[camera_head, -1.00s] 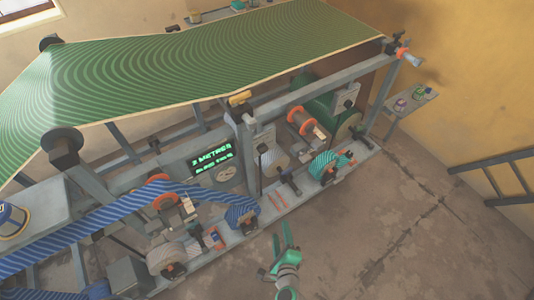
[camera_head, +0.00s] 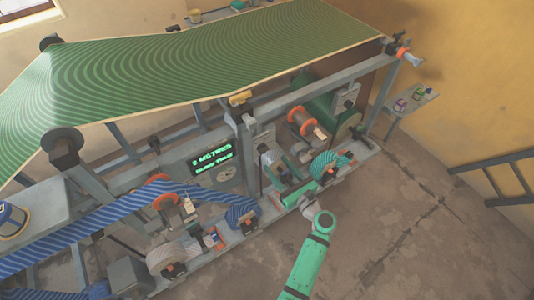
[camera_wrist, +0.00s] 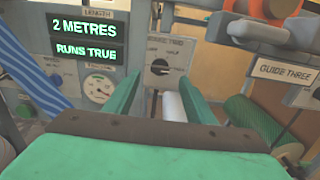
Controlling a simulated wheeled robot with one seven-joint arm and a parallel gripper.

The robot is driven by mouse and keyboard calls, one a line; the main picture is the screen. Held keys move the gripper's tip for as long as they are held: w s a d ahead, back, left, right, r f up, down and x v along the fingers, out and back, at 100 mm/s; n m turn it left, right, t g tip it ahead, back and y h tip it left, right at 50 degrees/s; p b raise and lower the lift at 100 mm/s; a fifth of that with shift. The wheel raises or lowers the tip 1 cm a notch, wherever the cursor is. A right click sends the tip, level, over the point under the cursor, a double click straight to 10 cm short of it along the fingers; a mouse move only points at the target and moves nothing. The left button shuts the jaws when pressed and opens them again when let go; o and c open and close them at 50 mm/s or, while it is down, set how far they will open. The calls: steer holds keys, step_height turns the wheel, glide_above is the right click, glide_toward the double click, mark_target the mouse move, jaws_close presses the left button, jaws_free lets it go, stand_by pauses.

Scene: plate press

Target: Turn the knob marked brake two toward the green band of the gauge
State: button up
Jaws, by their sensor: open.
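In the wrist view my gripper (camera_wrist: 158,80) is open and empty, its two green fingers apart. Between and just beyond the fingertips is a dark round knob (camera_wrist: 160,67) on a grey plate; its label seems to read "pressure two". No label reading "brake two" can be made out, so I cannot tell which knob that is. A round white gauge (camera_wrist: 98,91) with a needle sits left of the fingers; its green band is too small to make out. In the head view the gauge (camera_head: 227,174) is below the display, and my gripper (camera_head: 297,194) is at the machine's front rail.
A display (camera_wrist: 84,40) reads "2 metres" and "runs true". A plate marked "guide three" (camera_wrist: 285,70) and a green roller (camera_wrist: 250,118) are at right. In the head view several spools and rollers crowd the rail; the floor (camera_head: 410,220) in front is clear.

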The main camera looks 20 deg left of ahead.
mark_target(266, 152)
steer(key=x, duration=0.7)
steer(key=shift+w+a, duration=0.2)
steer(key=shift+a, duration=0.05)
steer(key=c, duration=1)
